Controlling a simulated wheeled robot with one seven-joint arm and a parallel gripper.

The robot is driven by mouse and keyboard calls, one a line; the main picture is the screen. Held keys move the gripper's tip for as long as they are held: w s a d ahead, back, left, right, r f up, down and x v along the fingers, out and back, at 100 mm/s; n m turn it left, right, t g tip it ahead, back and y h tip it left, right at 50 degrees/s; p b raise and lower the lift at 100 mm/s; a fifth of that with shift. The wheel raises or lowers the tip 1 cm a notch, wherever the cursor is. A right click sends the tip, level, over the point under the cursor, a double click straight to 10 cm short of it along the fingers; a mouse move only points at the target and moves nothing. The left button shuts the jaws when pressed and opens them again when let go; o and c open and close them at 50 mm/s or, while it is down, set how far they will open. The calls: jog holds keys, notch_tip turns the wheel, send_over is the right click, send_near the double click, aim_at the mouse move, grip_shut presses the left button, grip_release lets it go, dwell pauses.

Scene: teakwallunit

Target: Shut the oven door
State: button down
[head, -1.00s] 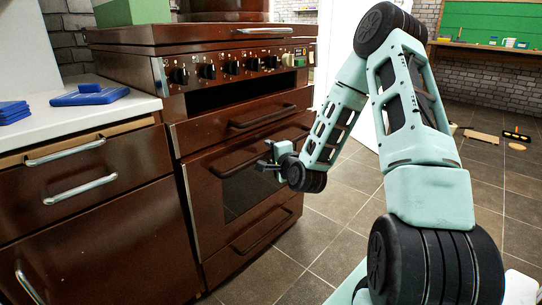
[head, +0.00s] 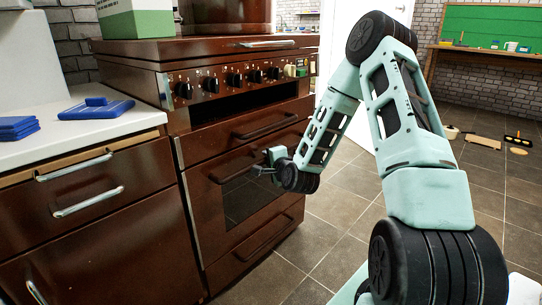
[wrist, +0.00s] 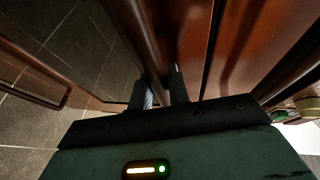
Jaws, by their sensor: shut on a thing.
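The brown oven door (head: 234,202) has a dark glass window and sits in the front of the stove. It looks upright and near flush with the stove front; any small gap is too hard to tell. My gripper (head: 262,170) is at the bar handle (head: 226,176) along the door's top, near its middle. In the wrist view, my gripper (wrist: 161,88) has its two dark fingers shut around the handle bar (wrist: 139,35), with the dark glass to the left. The fingertips are partly hidden in shadow.
The stove has a knob row (head: 230,80) and another handled front above the oven door, and a lower drawer (head: 256,240). Brown cabinets (head: 90,190) with a white counter (head: 70,125) and blue pads stand at left.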

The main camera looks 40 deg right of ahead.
jog(key=shift+w+r, duration=0.15)
jog(key=shift+w, duration=0.1)
jog(key=c, duration=1.3)
grip_release()
jog(key=p+v, duration=1.6)
jog(key=v, duration=0.1)
jog(key=shift+s+a, duration=0.15)
jog(key=shift+s, duration=0.05)
